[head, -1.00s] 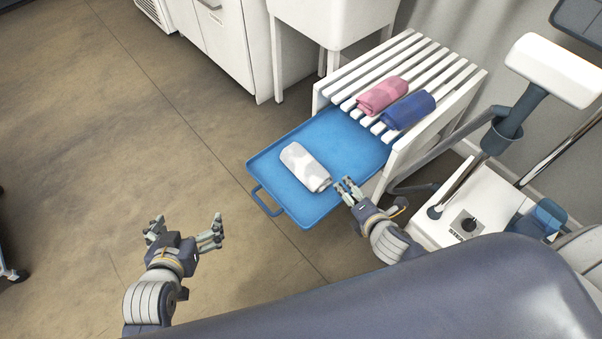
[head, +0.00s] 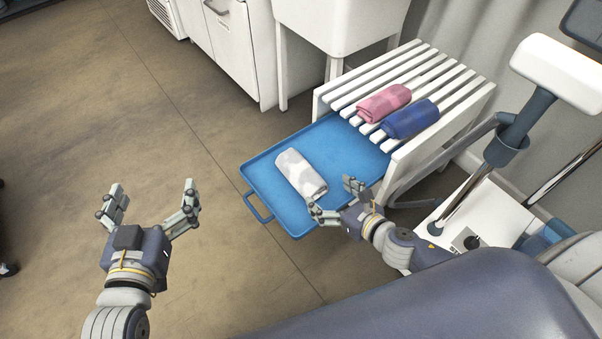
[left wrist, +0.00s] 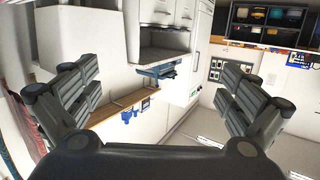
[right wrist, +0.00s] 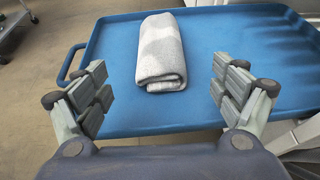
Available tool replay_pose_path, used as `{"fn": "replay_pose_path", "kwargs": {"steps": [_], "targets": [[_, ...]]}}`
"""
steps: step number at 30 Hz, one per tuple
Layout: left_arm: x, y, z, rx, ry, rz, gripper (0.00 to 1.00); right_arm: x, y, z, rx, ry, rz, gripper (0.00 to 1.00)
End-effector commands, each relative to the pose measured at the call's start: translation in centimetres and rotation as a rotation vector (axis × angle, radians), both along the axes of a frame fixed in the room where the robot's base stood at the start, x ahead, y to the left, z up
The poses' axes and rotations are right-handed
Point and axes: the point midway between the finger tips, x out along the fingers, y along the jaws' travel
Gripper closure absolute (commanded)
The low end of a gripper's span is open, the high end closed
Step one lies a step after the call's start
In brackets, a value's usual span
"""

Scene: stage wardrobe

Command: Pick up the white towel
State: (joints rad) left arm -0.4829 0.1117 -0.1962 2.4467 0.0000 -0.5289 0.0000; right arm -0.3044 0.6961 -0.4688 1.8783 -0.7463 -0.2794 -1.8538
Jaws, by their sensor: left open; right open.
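The white towel (head: 300,173), rolled and with pale grey patches, lies on the blue tray (head: 262,172). In the right wrist view the towel (right wrist: 161,52) lies ahead of my right gripper, between the lines of its two fingers, with its folded end facing me. My right gripper (head: 338,202) is open and empty at the tray's near right edge, close to the towel's near end. It also shows in the right wrist view (right wrist: 161,92). My left gripper (head: 150,205) is open and empty over the bare floor, well left of the tray; the left wrist view shows no towel.
A white slatted bench (head: 440,78) stands behind the tray, with a pink towel (head: 384,103) and a blue towel (head: 410,119) on its slats. White cabinets (head: 235,45) stand at the back. A white machine with a post (head: 515,130) is at the right.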

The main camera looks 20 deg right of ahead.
Motion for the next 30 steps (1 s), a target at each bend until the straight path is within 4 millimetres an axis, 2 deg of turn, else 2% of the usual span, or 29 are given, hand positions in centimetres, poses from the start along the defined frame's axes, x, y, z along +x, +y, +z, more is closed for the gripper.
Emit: {"fn": "replay_pose_path", "kwargs": {"steps": [10, 20, 30], "targets": [[0.5, -0.7, 4.0, -0.053, -0.204, -0.013, 0.01, 3.8, 1.2, -1.7, -0.003, -0.003, 0.002, 0.12], [0.4, -1.0, 6.1, -0.08, -0.31, -0.019, 0.01, 5.2, 1.7, -2.3, 0.0, -0.002, 0.001, 0.12], [-1.1, -1.3, 11.2, -0.154, -0.579, -0.035, 0.01, 7.8, 2.5, -3.4, -0.001, -0.002, 0.002, 0.12]]}}
